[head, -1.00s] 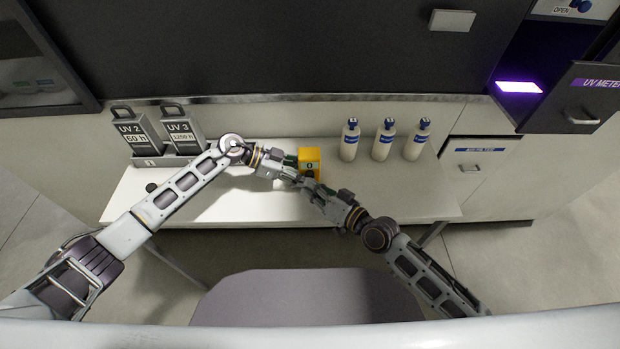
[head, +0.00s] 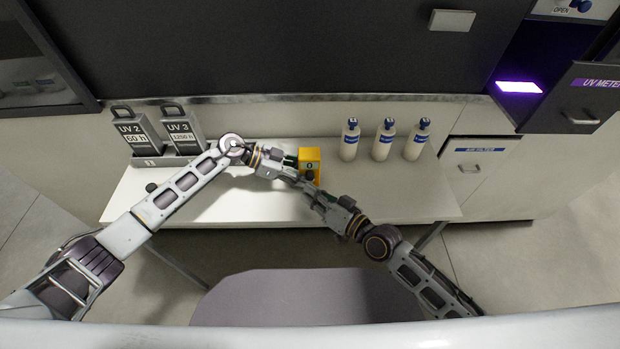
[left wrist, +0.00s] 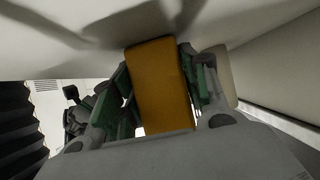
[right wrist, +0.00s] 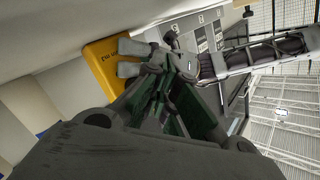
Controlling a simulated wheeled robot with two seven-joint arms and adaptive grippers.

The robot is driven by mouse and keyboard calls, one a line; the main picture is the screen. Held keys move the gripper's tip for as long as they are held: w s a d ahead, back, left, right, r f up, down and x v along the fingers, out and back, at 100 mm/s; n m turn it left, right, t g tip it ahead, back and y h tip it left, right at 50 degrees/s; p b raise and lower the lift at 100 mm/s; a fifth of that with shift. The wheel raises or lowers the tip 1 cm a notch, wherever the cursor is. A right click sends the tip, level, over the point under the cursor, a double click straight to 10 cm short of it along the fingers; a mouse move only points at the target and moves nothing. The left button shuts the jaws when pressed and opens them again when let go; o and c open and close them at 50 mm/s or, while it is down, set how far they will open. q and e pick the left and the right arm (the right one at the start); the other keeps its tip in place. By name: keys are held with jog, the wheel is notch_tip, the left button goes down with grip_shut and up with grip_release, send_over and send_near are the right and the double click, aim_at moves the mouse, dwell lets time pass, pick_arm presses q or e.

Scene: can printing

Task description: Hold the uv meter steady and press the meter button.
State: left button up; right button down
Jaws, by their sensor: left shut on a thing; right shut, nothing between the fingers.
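The yellow uv meter (head: 312,157) stands upright at the white bench, left of the bottles. My left gripper (head: 290,160) is shut on it from the left. In the left wrist view the meter's plain yellow side (left wrist: 160,88) fills the gap between the green-padded fingers. My right gripper (head: 302,182) is shut and empty, low in front of the meter. In the right wrist view its closed fingers (right wrist: 160,95) are beside the meter (right wrist: 106,72), and grey finger parts overlap the meter's edge. I cannot tell whether the right fingertips touch it. The button is not clearly visible.
Three white bottles with blue caps (head: 387,140) stand to the right on the bench (head: 400,190). Grey UV 2 and UV 3 lamp cases (head: 135,130) stand in a holder at the left. An open UV METER drawer (head: 590,95) is at the upper right. Bench space at right is clear.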

jog(key=shift+s, duration=2.45)
pick_arm(q)
jog(key=o, duration=0.9)
jog(key=shift+c, duration=0.2)
jog(key=shift+a+r, duration=0.1)
jog(key=shift+a, duration=0.1)
jog(key=shift+v, duration=3.85)
jog(key=shift+s, duration=0.1)
pick_arm(e)
jog(key=shift+s, duration=0.1)
